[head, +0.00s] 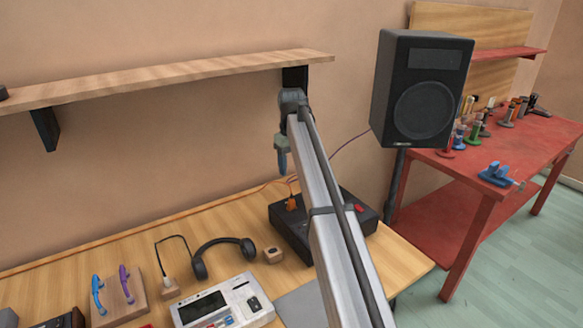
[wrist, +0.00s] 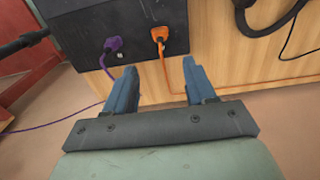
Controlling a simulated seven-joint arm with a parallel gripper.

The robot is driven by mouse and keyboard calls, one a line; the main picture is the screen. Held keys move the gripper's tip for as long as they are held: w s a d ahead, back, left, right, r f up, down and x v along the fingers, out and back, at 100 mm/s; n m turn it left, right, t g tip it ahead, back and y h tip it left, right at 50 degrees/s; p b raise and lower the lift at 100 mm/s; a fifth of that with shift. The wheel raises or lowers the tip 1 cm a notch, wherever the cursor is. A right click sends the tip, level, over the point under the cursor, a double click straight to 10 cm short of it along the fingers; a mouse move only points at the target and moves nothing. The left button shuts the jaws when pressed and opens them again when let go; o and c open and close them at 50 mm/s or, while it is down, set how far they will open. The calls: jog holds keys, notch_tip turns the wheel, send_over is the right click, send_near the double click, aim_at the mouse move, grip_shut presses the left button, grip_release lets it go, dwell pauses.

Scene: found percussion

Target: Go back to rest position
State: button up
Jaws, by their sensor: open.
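My gripper (wrist: 155,85) is open in the wrist view, with its two blue fingers apart and nothing between them. Beyond the fingers is a black box (wrist: 85,30) with a purple plug (wrist: 113,43) and an orange plug (wrist: 160,35) in its face. In the head view my gripper (head: 282,162) hangs pointing down above the back of the wooden desk, partly behind my arm. The black box (head: 290,228) stands on the desk below it, partly hidden by my arm, with the orange plug (head: 291,203) visible.
A wooden shelf (head: 160,78) runs along the wall near my arm. A black speaker (head: 420,88) stands on a pole at right. Headphones (head: 222,252), a white device (head: 220,302) and a cable holder (head: 120,296) are on the desk. A red bench (head: 470,175) is farther right.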

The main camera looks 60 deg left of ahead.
jog(key=shift+d+f, duration=0.1)
dwell(0.3)
